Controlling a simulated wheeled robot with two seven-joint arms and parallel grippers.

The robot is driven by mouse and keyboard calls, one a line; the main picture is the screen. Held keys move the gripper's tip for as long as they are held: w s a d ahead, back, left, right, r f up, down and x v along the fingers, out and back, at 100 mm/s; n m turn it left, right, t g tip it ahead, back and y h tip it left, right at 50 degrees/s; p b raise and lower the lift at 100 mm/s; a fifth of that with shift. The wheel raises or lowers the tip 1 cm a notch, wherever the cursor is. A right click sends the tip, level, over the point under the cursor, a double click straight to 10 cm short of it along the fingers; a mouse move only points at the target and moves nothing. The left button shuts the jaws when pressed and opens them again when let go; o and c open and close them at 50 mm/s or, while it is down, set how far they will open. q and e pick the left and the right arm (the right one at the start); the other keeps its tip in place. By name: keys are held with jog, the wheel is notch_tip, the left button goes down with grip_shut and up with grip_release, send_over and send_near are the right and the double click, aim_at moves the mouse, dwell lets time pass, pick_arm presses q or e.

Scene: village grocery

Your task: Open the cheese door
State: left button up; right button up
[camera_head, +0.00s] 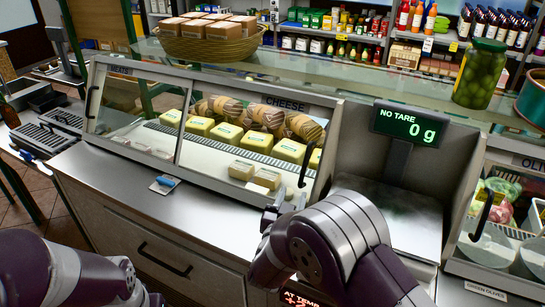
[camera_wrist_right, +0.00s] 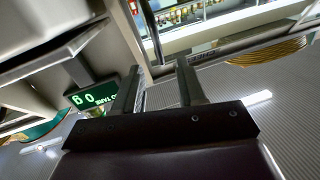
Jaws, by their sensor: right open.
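The cheese door (camera_head: 255,89) is the glass front panel under the CHEESE label on the right half of the counter display case, and it looks closed. Its dark upright handle (camera_head: 304,170) is near the panel's right edge. A dark bar, probably this handle (camera_wrist_right: 154,32), also shows in the right wrist view, ahead of the fingers. My right gripper (camera_head: 277,203) is just left of and below the handle, partly hidden by my arm. In the right wrist view its two fingers (camera_wrist_right: 160,85) are apart with nothing between them. My left arm shows at lower left; its gripper is out of view.
The scale display (camera_head: 410,124) reading 0 g stands right of the case. A basket of boxes (camera_head: 212,45) and a jar (camera_head: 480,74) sit on the glass shelf above. A small blue-and-white item (camera_head: 164,184) lies on the steel counter (camera_head: 215,215), which is mostly clear.

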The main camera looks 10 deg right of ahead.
aim_at(303, 169)
jog(key=x, duration=0.8)
jog(key=p+x, duration=0.1)
jog(key=x, duration=0.3)
jog(key=shift+w+d+r, duration=0.1)
jog(key=shift+d+r, duration=0.2)
jog(key=shift+d, duration=0.15)
jog(key=shift+c, duration=0.3)
grip_shut()
